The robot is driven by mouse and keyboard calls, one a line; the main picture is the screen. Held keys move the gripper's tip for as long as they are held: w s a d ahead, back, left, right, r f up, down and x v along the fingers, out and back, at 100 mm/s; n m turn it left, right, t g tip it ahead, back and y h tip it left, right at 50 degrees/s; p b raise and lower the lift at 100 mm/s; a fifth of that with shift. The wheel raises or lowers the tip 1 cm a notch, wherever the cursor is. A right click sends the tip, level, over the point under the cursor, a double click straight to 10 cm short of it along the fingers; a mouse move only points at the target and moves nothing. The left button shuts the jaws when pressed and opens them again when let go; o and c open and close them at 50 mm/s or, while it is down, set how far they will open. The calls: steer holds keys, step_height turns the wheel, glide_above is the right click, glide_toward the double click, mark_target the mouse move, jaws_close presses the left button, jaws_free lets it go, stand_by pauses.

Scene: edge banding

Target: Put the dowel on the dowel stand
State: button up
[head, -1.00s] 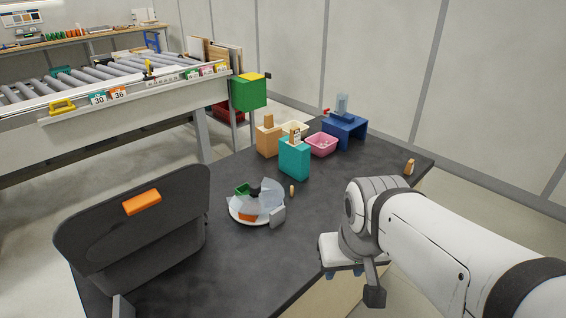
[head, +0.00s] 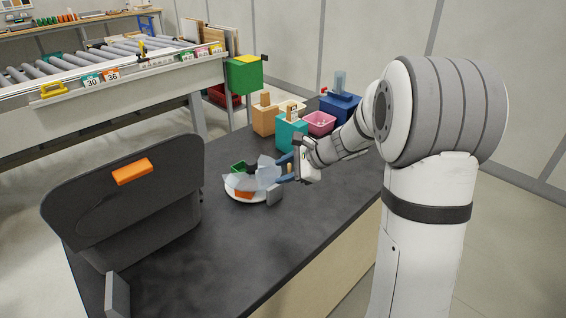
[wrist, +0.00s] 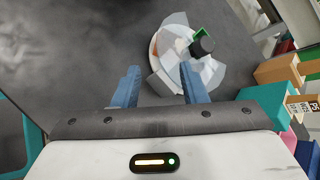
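I cannot make out the dowel stand for certain. An orange block with a wooden piece on top (head: 265,122) stands farther back.
A teal block (head: 291,135), a pink bin (head: 320,123) and a blue stand (head: 340,105) are behind my gripper. A dark panel with an orange patch (head: 130,190) rises at the left. The table's front middle is clear (head: 240,245).

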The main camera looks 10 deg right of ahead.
steer(key=w+d+f+m+t+b, duration=0.1)
steer(key=w+d+f+m+t, duration=0.15)
steer(key=w+f+m, duration=0.5)
steer(key=m+t, duration=0.3)
steer(key=m, duration=0.1)
glide_toward(289, 164)
steer(key=shift+w+a+f+h+b, duration=0.2)
steer(key=shift+w+a, duration=0.15)
steer(key=shift+a, duration=0.15)
steer(key=shift+w+a+f+h+b, duration=0.1)
steer(key=shift+w+a+f+b, duration=0.1)
steer(key=shift+w+a, duration=0.25)
steer(key=shift+w+a+f, duration=0.15)
steer(key=shift+f, duration=0.05)
steer(key=p+x, duration=0.1)
steer(key=x, duration=0.6)
steer(key=shift+w+f, duration=0.15)
jaws_close()
